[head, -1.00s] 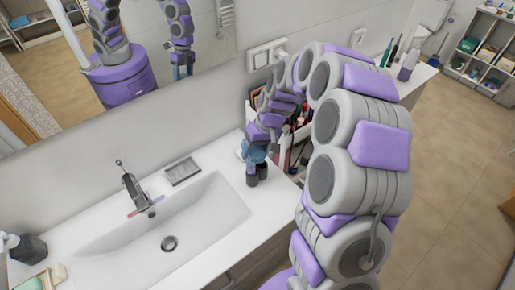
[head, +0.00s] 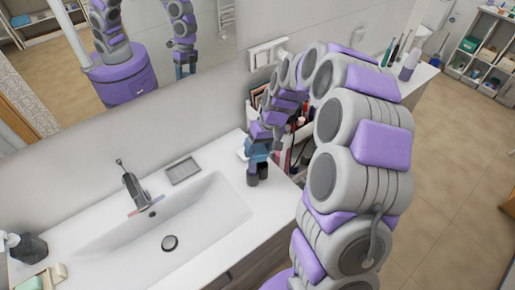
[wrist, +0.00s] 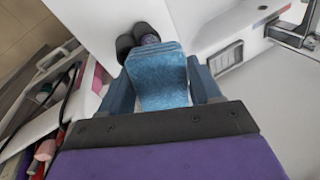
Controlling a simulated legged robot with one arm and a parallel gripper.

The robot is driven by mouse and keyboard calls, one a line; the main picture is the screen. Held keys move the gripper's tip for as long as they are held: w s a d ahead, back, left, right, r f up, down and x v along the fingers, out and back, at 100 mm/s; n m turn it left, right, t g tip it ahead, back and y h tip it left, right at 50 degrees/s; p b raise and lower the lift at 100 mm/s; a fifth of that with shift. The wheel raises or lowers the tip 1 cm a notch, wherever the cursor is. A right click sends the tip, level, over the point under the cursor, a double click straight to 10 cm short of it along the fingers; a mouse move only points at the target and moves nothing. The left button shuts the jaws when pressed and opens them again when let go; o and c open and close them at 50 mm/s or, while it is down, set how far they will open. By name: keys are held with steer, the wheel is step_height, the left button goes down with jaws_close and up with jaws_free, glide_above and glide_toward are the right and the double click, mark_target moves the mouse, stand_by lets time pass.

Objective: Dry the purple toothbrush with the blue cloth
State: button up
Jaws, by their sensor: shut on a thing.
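My gripper (wrist: 160,92) is shut on the blue cloth (wrist: 158,78), which spreads between its two dark blue fingers in the wrist view. In the head view my gripper (head: 258,152) is low over the counter, right of the sink. Two dark rounded pieces (wrist: 126,46) show just past the cloth's far edge, with a small purple patch (wrist: 150,39) between them. I cannot tell whether that patch is the purple toothbrush. No toothbrush can be made out clearly at the gripper. The cloth is mostly hidden by the gripper in the head view.
The white sink (head: 190,222) and faucet (head: 134,188) are left of my gripper. A soap dish (head: 183,170) lies behind the sink. An organizer with cosmetics (head: 300,125) stands close on the right. Tall slim items and a bottle (head: 409,64) stand on the far right counter.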

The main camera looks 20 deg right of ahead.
steer(key=shift+s+a+r, duration=0.1)
steer(key=shift+s+a, duration=0.15)
steer(key=shift+a, duration=0.25)
steer(key=shift+s+a, duration=0.2)
steer(key=shift+a, duration=0.3)
steer(key=shift+r+p, duration=1.2)
steer(key=shift+r, duration=2.3)
steer(key=shift+f, duration=0.1)
